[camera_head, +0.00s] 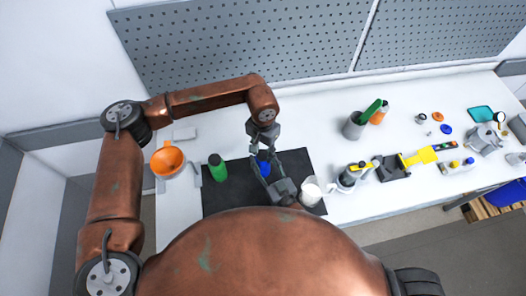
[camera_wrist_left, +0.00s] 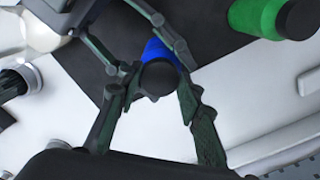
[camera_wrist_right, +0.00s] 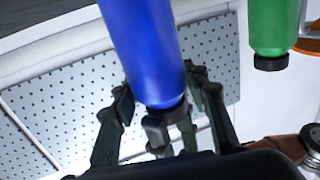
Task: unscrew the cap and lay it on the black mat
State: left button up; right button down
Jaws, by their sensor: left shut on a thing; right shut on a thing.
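The blue bottle (camera_head: 264,168) is held over the black mat (camera_head: 228,198). Its dark cap (camera_wrist_left: 158,78) faces the camera in the left wrist view. My left gripper (camera_head: 263,147) comes from above and is shut on the cap; its fingers (camera_wrist_left: 160,90) lie on both sides of it. My right gripper (camera_head: 268,176) is shut on the bottle's body from the near side. In the right wrist view the blue body (camera_wrist_right: 148,50) fills the upper middle, with the dark cap (camera_wrist_right: 163,118) at its lower end. Whether the cap has turned cannot be told.
A green bottle (camera_head: 217,167) with a dark cap stands at the mat's left. An orange bowl (camera_head: 167,161) is farther left. A white container (camera_head: 311,187) stands by the mat's right edge. Several tools and parts cover the table's right side. The mat's left front is bare.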

pick_arm(q)
jog(key=n, duration=0.6)
jog(key=shift+n, duration=0.4)
jog(key=shift+c, duration=0.4)
jog(key=n, duration=0.3)
jog(key=shift+n, duration=0.3)
jog(key=n, duration=1.1)
jog(key=shift+n, duration=0.4)
jog(key=n, duration=0.3)
jog(key=shift+n, duration=0.4)
jog(key=n, duration=0.9)
jog(key=shift+r+n, duration=0.1)
jog(key=shift+n, duration=0.3)
jog(key=n, duration=1.1)
jog(key=shift+n, duration=0.4)
jog(key=n, duration=0.6)
jog(key=shift+w+n, duration=0.1)
jog(key=shift+n, duration=0.3)
